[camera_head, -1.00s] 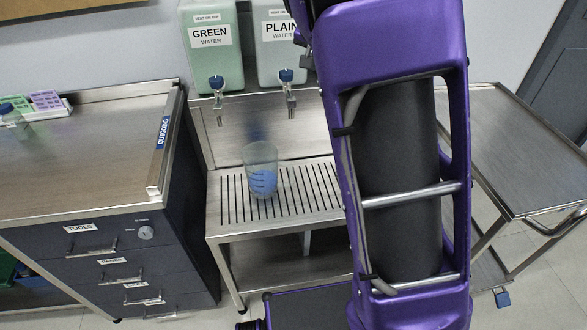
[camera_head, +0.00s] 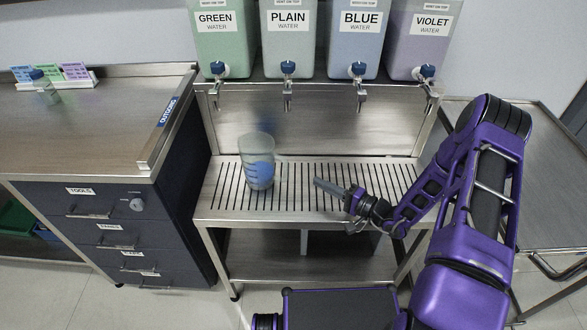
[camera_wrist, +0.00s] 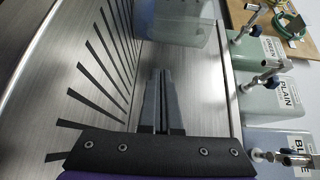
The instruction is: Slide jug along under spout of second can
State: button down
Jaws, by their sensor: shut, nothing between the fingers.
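The clear jug (camera_head: 257,160) with blue markings stands upright on the slotted drip tray (camera_head: 215,190). It is between the spouts of the GREEN and PLAIN cans, in front of them. The second can, PLAIN (camera_head: 289,40), has a blue-knobbed spout (camera_head: 288,85) above and to the right of the jug. My gripper (camera_head: 318,183) is low over the tray, right of the jug and apart from it, with shut, empty fingers pointing towards it. In the wrist view the shut fingers (camera_wrist: 160,80) point at the jug (camera_wrist: 178,25), cut by the top edge.
The GREEN can (camera_head: 218,40), BLUE can (camera_head: 354,40) and VIOLET can (camera_head: 418,45) flank the PLAIN one. A drawer cabinet (camera_head: 80,225) stands left; a steel cart (camera_head: 560,200) stands right. The tray between gripper and jug is clear.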

aim_at(257, 169)
jog(key=shift+w+d+m+t, duration=0.2)
jog(key=shift+d+m+t, duration=0.15)
jog(key=shift+t, duration=0.15)
jog(key=shift+w+a+r, duration=0.1)
jog(key=shift+w, duration=0.1)
jog(key=x, duration=0.9)
jog(key=shift+w+a, duration=0.25)
jog(key=shift+s+a, duration=0.1)
jog(key=shift+a, duration=1.85)
jog(key=shift+a, duration=0.1)
jog(key=a, duration=0.8)
jog(key=shift+s+a+b, duration=0.1)
jog(key=shift+s+b, duration=0.25)
